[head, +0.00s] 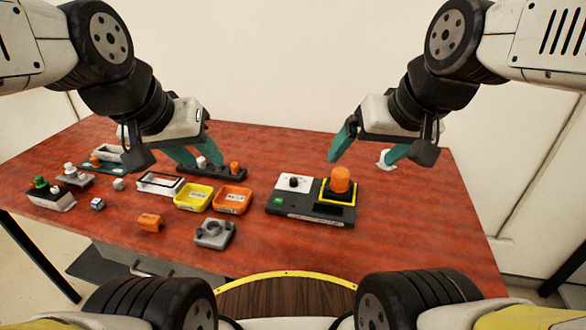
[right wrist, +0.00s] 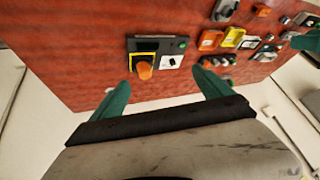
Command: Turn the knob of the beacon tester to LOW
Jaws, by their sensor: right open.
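The beacon tester (head: 310,213) is a dark flat box on the red table, right of the middle. Its left part has a white panel with a black knob (head: 293,182) and a green patch; its right part has an orange beacon (head: 341,180) in a yellow frame. In the right wrist view the knob (right wrist: 172,62) and beacon (right wrist: 144,70) show between the fingers. The knob's setting and labels are too small to read. My right gripper (head: 363,160) is open and empty, above and behind the tester. My left gripper (head: 206,165) looks open, near a dark rack, away from the tester.
Left of the tester stand an orange tray (head: 233,200), a yellow tray (head: 193,197), a grey holder (head: 214,233) and an orange block (head: 151,222). The dark rack (head: 225,173) holds small pieces. Several small items fill the left side.

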